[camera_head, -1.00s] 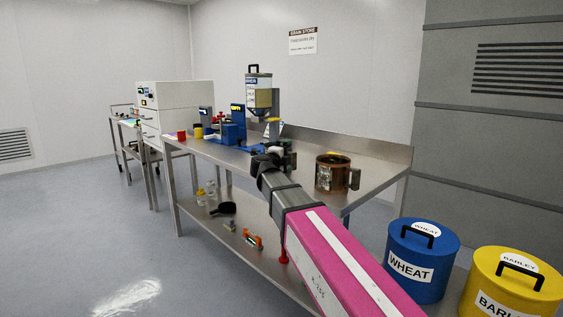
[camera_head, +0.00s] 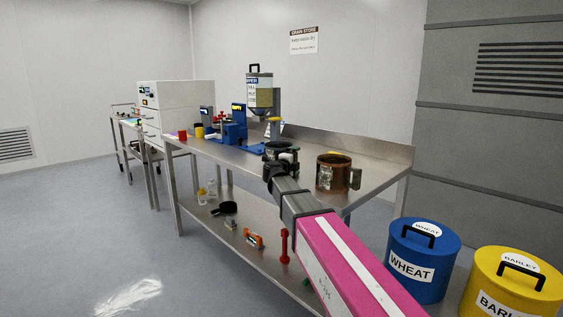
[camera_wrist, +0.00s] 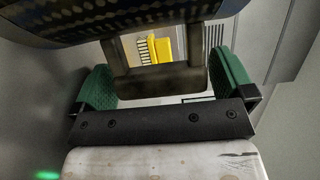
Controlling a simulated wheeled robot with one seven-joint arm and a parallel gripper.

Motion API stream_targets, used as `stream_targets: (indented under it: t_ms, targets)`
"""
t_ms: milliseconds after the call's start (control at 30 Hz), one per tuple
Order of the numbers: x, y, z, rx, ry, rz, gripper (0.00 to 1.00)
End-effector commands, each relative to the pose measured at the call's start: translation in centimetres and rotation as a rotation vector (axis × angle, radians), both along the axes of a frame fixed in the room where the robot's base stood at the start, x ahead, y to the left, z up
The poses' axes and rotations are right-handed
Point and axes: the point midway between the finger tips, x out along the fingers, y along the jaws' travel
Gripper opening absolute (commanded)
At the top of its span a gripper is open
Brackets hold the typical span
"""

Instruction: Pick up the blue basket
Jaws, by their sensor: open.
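A dark navy perforated body, which looks like the blue basket (camera_wrist: 110,18), fills the top of the wrist view. A grey-brown loop handle (camera_wrist: 158,82) extends from it between the green pads of my gripper (camera_wrist: 162,72). The pads stand wide apart, with a gap on each side of the handle, so my gripper is open. In the head view my gripper (camera_head: 282,158) is over the steel bench at a dark round rim (camera_head: 281,146), likely the same basket. My arm hides much of it there, and its colour is hard to tell.
A brown pot (camera_head: 333,174) with a side handle stands close right of my gripper on the bench (camera_head: 375,165). A hopper (camera_head: 259,92) and blue device (camera_head: 232,132) stand behind. Blue wheat (camera_head: 418,262) and yellow barley (camera_head: 513,285) bins are at right. Small items lie on the lower shelf.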

Motion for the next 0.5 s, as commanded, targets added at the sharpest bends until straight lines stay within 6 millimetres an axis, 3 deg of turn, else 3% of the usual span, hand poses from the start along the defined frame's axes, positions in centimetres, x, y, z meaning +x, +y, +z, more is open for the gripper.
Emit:
stream_targets:
  t_ms: [300,500]
  targets:
    - [0.76,-0.45,0.00,0.000,0.000,0.001,1.00]
    - [0.75,-0.44,0.00,0.000,0.000,0.001,0.41]
